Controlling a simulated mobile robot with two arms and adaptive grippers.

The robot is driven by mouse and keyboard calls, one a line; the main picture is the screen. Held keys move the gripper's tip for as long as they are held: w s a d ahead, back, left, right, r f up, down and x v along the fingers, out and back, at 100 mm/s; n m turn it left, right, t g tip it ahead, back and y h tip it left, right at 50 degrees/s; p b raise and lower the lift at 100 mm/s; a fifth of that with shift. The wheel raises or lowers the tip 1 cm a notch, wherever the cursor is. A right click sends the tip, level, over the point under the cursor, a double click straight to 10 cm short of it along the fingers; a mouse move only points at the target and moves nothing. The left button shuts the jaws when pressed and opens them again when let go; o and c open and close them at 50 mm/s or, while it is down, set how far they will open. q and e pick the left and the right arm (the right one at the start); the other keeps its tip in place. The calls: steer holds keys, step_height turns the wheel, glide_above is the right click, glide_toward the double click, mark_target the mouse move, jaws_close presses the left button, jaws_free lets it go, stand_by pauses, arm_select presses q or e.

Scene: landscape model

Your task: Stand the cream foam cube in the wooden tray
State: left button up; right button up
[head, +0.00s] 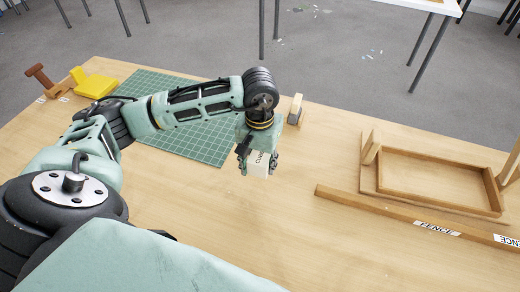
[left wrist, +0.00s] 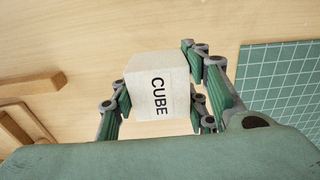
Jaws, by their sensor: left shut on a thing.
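The cream foam cube (head: 259,163), marked "CUBE", is held between the fingers of my left gripper (head: 257,160). It also shows in the left wrist view (left wrist: 158,88), with green finger pads of the left gripper (left wrist: 165,103) on both sides of it. The gripper points down over the table, left of the wooden tray; the height of the cube above the table is hard to tell. The wooden tray (head: 436,208) lies at the right of the head view, and its floor looks empty. My right gripper does not show.
A long wooden strip (head: 380,207) labelled "FENCE" lies in front of the tray. A wooden upright (head: 371,148) stands at the tray's left side. A green cutting mat (head: 205,141), a small block (head: 295,109) and a yellow object (head: 95,86) are farther left. Front middle table is clear.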

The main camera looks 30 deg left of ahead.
mark_target(260, 172)
arm_select(q)
steer(key=shift+f, duration=0.3)
step_height(260, 172, down, 3)
steer(key=shift+f+p, duration=0.15)
steer(key=shift+p, duration=0.45)
steer(key=shift+f, duration=0.1)
steer(key=shift+f+b, duration=0.1)
steer(key=shift+b, duration=0.2)
steer(key=o, duration=0.7)
steer(key=shift+o, duration=0.2)
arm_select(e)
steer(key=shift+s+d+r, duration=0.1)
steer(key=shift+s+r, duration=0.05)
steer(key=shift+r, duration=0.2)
